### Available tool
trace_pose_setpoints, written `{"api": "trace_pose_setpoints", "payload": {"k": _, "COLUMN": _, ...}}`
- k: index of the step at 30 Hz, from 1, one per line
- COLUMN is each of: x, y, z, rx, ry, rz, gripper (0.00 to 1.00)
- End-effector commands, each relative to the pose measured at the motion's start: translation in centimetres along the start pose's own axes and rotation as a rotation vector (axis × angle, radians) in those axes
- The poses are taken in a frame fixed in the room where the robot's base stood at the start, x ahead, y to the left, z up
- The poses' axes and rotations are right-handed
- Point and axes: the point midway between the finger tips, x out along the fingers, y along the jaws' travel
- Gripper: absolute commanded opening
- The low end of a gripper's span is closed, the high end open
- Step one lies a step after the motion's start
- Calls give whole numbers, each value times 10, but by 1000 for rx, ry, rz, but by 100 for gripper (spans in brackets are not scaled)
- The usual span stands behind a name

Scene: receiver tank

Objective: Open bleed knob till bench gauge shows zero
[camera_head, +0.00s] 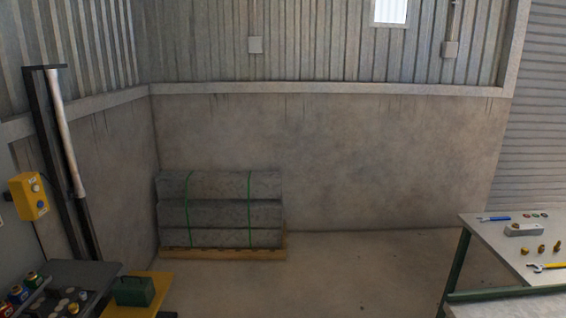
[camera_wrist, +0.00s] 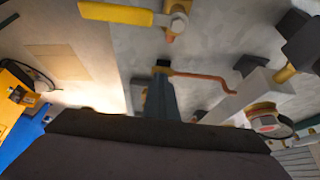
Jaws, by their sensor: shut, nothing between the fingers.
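In the wrist view, my gripper (camera_wrist: 162,66) points up the picture from a dark body at the bottom edge. Its narrow grey fingers are together at the black tip, with nothing held. A bent copper tube (camera_wrist: 205,79) runs right from beside the tip; I cannot tell whether they touch. A round fitting with a pale and reddish face (camera_wrist: 267,122) is at lower right; I cannot tell if it is a gauge or a knob. A yellow lever (camera_wrist: 115,13) on a brass valve (camera_wrist: 178,20) is at the top. I cannot make out the bleed knob or a gauge reading.
In the head view, a bench (camera_head: 500,240) with wrenches and brass fittings stands at right. Strapped grey slabs (camera_head: 220,210) sit on a pallet by the wall. A yellow control box (camera_head: 29,196) and a green box (camera_head: 134,291) are at left. The middle floor is clear.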

Motion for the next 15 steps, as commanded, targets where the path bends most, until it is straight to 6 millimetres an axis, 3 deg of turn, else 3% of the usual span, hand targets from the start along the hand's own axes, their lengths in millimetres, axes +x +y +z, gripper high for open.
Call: {"api": "trace_pose_setpoints", "payload": {"k": 15, "x": 1, "y": -13, "z": -1, "rx": -2, "ry": 4, "rz": -2, "gripper": 0}}
